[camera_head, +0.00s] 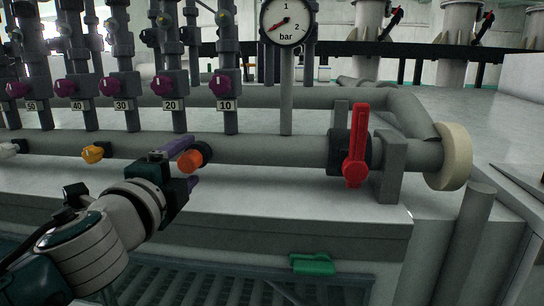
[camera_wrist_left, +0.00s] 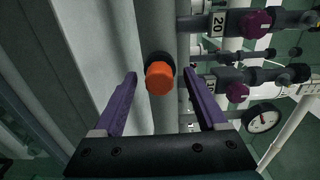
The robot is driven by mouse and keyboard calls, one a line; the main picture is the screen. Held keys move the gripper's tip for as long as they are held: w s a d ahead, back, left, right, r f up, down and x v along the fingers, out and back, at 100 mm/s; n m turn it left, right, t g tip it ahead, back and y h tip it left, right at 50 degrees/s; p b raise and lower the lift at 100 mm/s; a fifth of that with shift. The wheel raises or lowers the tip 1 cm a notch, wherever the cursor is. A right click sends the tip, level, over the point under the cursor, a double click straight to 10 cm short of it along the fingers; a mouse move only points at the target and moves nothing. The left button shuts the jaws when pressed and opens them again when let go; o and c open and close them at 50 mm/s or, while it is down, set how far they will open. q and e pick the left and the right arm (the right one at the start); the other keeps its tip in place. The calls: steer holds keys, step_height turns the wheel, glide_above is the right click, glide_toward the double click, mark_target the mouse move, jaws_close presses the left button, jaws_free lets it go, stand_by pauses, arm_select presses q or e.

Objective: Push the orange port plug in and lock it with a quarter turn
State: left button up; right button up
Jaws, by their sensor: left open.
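The orange port plug (camera_head: 189,161) sits at a dark port on the front of the grey horizontal pipe (camera_head: 270,148). It also shows in the left wrist view (camera_wrist_left: 159,78), with a black collar behind it. My left gripper (camera_head: 187,165) is open, its purple fingers pointing at the pipe. In the left wrist view the two fingers (camera_wrist_left: 166,88) stand on either side of the plug, apart from it, with nothing between their tips but the plug beyond. Whether the plug is fully in or locked, I cannot tell. My right gripper is not in view.
A yellow plug (camera_head: 93,154) is on the same pipe to the left. A red valve handle (camera_head: 356,146) stands to the right. Vertical pipes with purple knobs (camera_head: 222,85) and a pressure gauge (camera_head: 287,22) rise behind. The light ledge (camera_head: 290,190) in front is clear.

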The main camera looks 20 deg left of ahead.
arm_select(q)
steer(key=b+v, duration=0.2)
steer(key=v, duration=0.8)
steer(key=shift+b, duration=0.3)
steer(key=s+f+n+g+p, duration=0.3)
steer(key=s+f+n+g, duration=0.45)
steer(key=n, duration=0.25)
steer(key=s+d+f+n+g+h+p, duration=0.1)
steer(key=s+d+g+h, duration=0.1)
steer(key=s, duration=0.4)
steer(key=s+d+f+n+g+h, duration=0.2)
steer(key=s+d+g, duration=0.2)
steer(key=s+d, duration=0.2)
steer(key=shift+s+d+f+p, duration=0.2)
steer(key=shift+s+d+p, duration=0.15)
steer(key=shift+s+p, duration=0.1)
